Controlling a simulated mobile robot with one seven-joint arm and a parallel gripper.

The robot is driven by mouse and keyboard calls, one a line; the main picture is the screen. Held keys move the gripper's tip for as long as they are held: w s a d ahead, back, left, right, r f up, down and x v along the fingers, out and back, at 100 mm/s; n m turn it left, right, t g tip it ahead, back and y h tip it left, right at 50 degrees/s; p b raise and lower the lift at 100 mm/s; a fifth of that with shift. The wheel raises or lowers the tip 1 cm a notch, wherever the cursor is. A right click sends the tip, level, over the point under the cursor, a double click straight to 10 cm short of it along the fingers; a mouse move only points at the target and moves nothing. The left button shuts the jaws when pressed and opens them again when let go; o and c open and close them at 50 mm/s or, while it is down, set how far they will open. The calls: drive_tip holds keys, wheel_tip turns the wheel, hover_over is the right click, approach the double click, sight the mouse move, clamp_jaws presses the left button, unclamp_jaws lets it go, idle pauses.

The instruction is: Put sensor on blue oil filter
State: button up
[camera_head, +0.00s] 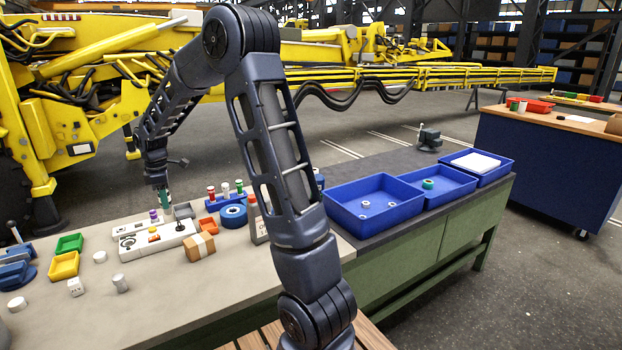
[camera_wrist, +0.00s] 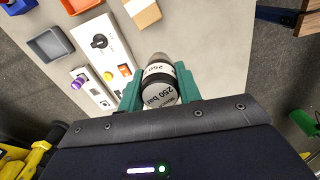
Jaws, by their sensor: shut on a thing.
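My gripper (camera_wrist: 158,84) is shut on a sensor (camera_wrist: 160,92), a grey and white cylinder with a dark band and a "250 bar" label. The green fingers press on both its sides, and it is held above the bench. In the head view my gripper (camera_head: 163,198) hangs over the back of the bench, behind the white control boxes; the sensor cannot be made out there. No blue oil filter can be identified for certain. A blue ring-shaped thing (camera_head: 233,216) lies on the bench right of my gripper, and a small blue thing (camera_head: 319,181) is partly hidden behind my arm.
A white control box (camera_head: 158,241) with knobs and a cardboard box (camera_head: 199,246) are near my gripper. A grey bin (camera_wrist: 45,44) lies beside them. Blue trays (camera_head: 372,202) fill the right of the bench. Yellow and green bins (camera_head: 64,265) stand left.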

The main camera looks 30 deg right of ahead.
drive_tip(key=w+d+r+m, duration=0.1)
drive_tip(key=w+d+r, duration=0.3)
drive_tip(key=w+d, duration=0.95)
wheel_tip(320, 180, up, 8)
drive_tip(key=f+m, duration=0.1)
drive_tip(key=m, duration=0.2)
hover_over(318, 175)
wheel_tip(318, 175, down, 19)
drive_tip(key=shift+s+r, duration=0.1)
drive_tip(key=shift+r, duration=0.05)
drive_tip(key=o, duration=1.1)
